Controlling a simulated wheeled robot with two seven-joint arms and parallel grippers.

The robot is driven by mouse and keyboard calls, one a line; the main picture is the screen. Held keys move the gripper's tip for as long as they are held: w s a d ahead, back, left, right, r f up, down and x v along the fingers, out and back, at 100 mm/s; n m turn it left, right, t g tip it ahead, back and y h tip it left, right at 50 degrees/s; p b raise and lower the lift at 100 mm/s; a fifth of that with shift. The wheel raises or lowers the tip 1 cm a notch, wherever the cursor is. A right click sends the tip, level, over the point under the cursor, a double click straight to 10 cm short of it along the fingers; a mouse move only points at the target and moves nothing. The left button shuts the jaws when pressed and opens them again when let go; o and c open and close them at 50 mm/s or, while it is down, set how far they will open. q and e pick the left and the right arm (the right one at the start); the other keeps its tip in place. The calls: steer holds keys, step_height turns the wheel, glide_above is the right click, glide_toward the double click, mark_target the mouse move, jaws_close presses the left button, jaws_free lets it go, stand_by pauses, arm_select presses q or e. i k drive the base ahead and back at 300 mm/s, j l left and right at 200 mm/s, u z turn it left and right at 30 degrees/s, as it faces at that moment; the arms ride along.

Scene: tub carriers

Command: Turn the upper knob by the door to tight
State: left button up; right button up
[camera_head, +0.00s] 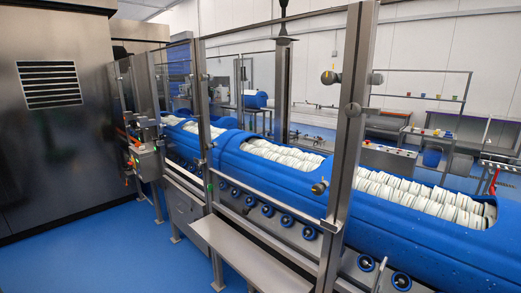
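A steel guard post (350,130) stands right of the middle, at the edge of the guard door's open-looking frame. The upper knob (328,77), round and dark with a pale metal edge, sticks out to the left near the post's top. A lower knob (320,187) of similar form sits further down the same post, on its left side. Whether either knob is tight or loose cannot be told from here. Neither of my grippers is in view.
Blue tub carriers (240,160) holding rows of white packs run behind the guard. A steel ledge (245,255) juts out in front, below the post. A control box (147,160) hangs at the left. Blue floor (110,245) is clear at the lower left.

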mark_target(203, 77)
steer(key=i+j+z, duration=0.3)
steer(key=i+j, duration=0.5)
steer(key=j, duration=0.1)
